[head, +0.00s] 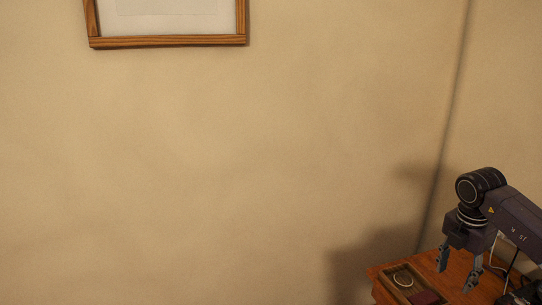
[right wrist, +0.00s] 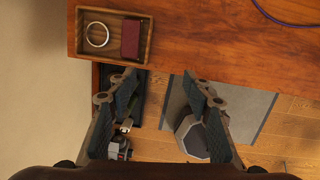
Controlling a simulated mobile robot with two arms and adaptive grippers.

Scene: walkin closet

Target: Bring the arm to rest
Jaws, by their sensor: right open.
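My right gripper (head: 457,274) hangs at the lower right of the head view, fingers pointing down over the wooden tabletop (head: 460,268). Its fingers are apart with nothing between them. In the right wrist view the open fingers (right wrist: 160,78) lie near the edge of the wooden top (right wrist: 220,45), with floor visible between them. My left gripper is not in view.
A small wooden tray (right wrist: 148,42) on the top holds a pale ring (right wrist: 97,34) and a dark red item (right wrist: 130,38). A dark cable (right wrist: 275,20) lies on the top. A grey mat (right wrist: 255,103) is on the floor. A framed picture (head: 170,41) hangs on the wall.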

